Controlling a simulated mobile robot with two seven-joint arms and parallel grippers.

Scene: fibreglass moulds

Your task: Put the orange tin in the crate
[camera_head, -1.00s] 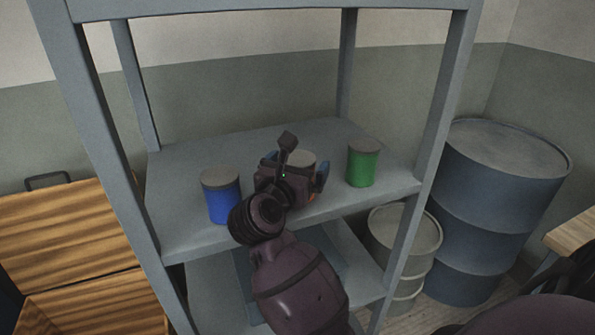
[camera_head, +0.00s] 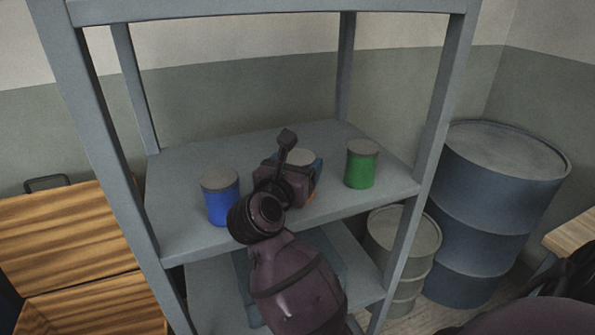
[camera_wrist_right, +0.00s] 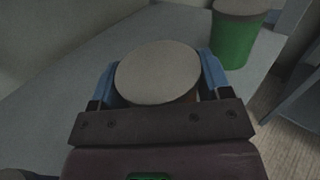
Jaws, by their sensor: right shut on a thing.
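The orange tin, with a grey lid (camera_head: 303,159), stands on the upper shelf between the blue and green tins. Only its lid and a sliver of orange side show past my right gripper (camera_head: 299,168). In the right wrist view the lid (camera_wrist_right: 158,73) sits between the two blue fingers of the right gripper (camera_wrist_right: 158,80), which is shut on the tin. A blue-grey, crate-like thing (camera_head: 335,257) is on the lower shelf, largely hidden by my right arm; I cannot tell for certain that it is the crate. My left gripper is not in view.
A blue tin (camera_head: 222,203) stands left and a green tin (camera_head: 361,168) right on the grey shelf (camera_head: 190,160). Shelf posts flank them. Drums (camera_head: 500,200) stand at right, a striped wooden box (camera_head: 65,235) at left. The shelf behind is clear.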

